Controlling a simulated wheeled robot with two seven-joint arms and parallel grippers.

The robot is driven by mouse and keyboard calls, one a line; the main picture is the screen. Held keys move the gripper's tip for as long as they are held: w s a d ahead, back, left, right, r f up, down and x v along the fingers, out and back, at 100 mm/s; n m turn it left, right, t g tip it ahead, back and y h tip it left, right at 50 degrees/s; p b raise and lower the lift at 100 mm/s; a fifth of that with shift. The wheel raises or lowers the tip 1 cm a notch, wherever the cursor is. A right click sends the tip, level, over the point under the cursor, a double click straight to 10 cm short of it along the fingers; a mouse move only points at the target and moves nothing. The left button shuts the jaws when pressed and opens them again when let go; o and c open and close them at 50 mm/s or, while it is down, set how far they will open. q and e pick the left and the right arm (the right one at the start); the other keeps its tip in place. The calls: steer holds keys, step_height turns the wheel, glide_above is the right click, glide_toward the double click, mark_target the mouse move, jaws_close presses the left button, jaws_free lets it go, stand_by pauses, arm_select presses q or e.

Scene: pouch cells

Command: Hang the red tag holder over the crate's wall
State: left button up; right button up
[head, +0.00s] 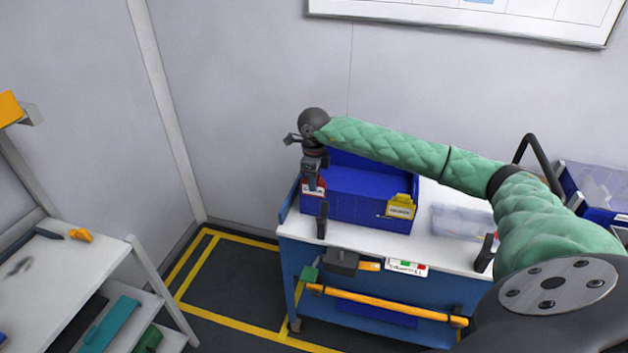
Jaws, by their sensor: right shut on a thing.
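The blue crate (345,212) stands on the white top of a blue cart, against the back wall. My right arm reaches in from the right over the crate, and my right gripper (313,178) points down at the crate's left front corner. It is shut on the red tag holder (313,188), a small red piece with a white face. The holder is at the front wall's left end; whether it sits over the wall or only in front of it I cannot tell. A yellow tag holder (401,207) hangs on the right part of the crate's front wall. My left gripper is not in view.
The cart top (375,235) has black upright brackets at its front edge and a clear plastic box (458,221) right of the crate. An orange handle bar (385,305) runs along the cart's front. A shelf unit (75,265) stands at left, with open floor between.

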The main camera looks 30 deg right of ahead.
steer(key=shift+f+b, duration=0.65)
steer(key=shift+f, duration=0.25)
steer(key=o, duration=1)
steer(key=shift+r, duration=0.1)
step_height(320, 180, up, 6)
steer(key=shift+r+b, duration=0.2)
steer(key=shift+b, duration=0.95)
steer(key=shift+r, duration=0.65)
